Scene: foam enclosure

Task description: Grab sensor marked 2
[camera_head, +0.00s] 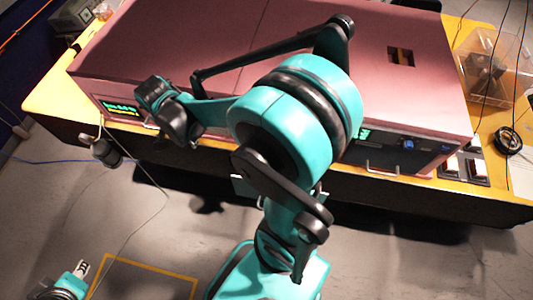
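A grey cylinder (105,151) hangs on a thin cable in front of the left part of the pink enclosure (180,45). It may be a sensor, but I cannot read a 2 on it. My teal and black arm parts fill the middle and hide part of the enclosure's front. A dark end piece of these parts is left of the middle, to the right of the cylinder and apart from it. A teal part with a pale tip (82,268) shows at the bottom left edge. I cannot make out either gripper's fingers clearly.
The enclosure stands on a yellow-topped bench (50,97) with green displays and handles along its front. A clear box (497,65), a black cable coil (508,140) and white switches (477,167) are at the right. A yellow outline (150,266) marks the mostly clear grey floor.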

